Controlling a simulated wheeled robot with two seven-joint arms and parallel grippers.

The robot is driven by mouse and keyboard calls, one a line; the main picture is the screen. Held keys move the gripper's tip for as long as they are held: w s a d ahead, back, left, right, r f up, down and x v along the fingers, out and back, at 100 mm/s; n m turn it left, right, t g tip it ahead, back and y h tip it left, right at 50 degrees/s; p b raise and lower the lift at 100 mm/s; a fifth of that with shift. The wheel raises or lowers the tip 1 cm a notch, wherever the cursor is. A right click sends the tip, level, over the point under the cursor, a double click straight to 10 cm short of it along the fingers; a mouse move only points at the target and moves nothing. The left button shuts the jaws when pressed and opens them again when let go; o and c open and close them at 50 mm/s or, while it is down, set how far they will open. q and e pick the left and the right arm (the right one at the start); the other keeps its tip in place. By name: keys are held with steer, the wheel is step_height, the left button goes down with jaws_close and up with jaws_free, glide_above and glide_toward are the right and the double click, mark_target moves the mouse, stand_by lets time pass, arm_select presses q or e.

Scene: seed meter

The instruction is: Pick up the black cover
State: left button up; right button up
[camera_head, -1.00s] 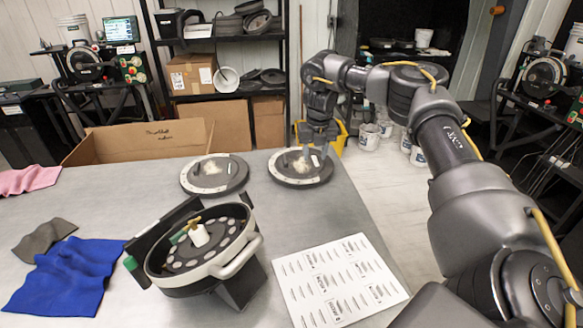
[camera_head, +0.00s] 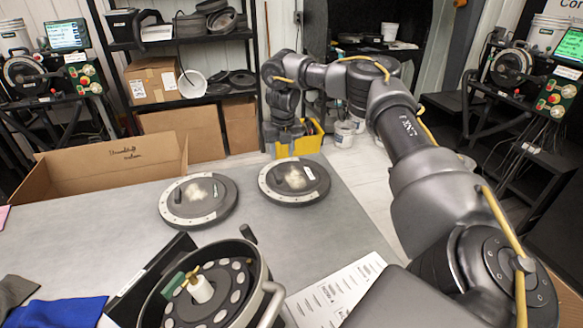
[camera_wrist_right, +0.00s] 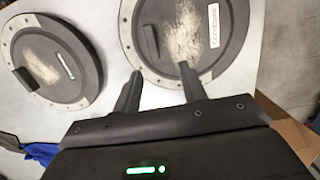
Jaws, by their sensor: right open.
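Two round black covers with pale rims lie flat on the grey table. The right cover (camera_head: 312,188) has a dusty pale patch, a white label and a small dark upright handle; the left cover (camera_head: 208,213) looks alike. In the right wrist view the right cover (camera_wrist_right: 217,50) lies just beyond my fingertips, with its dark handle (camera_wrist_right: 149,42) ahead of the gap between them. The left cover (camera_wrist_right: 75,75) also shows there. My right gripper (camera_head: 287,149) is open and empty, above the far edge of the right cover. My left gripper is not in view.
A seed meter (camera_head: 268,306) with a curved handle stands at the front of the table, beside a printed sheet (camera_head: 335,292). Blue and grey cloths lie at the front left. An open cardboard box (camera_head: 100,172) and a yellow bin (camera_head: 300,142) stand behind the table.

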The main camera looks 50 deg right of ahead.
glide_above(277, 174)
steer(key=s, duration=0.1)
steer(key=f, duration=0.4)
steer(key=shift+s+a+f+p, duration=0.2)
steer(key=shift+a+f+p, duration=0.1)
steer(key=shift+a+p, duration=0.1)
steer(key=shift+d+f, duration=0.1)
steer(key=shift+f, duration=0.05)
steer(key=shift+s+d, duration=0.1)
steer(key=shift+f, duration=0.1)
steer(key=f, duration=0.1)
steer(key=w+f+p, duration=0.1)
steer(key=f, duration=0.1)
steer(key=f+p, duration=0.1)
steer(key=shift+w+d+f, duration=0.25)
steer(key=shift+w+f, duration=0.1)
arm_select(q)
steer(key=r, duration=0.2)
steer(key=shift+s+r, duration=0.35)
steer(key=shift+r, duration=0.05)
arm_select(e)
steer(key=shift+s, duration=0.1)
steer(key=shift+c, duration=0.8)
steer(key=c, duration=0.7)
jaws_close()
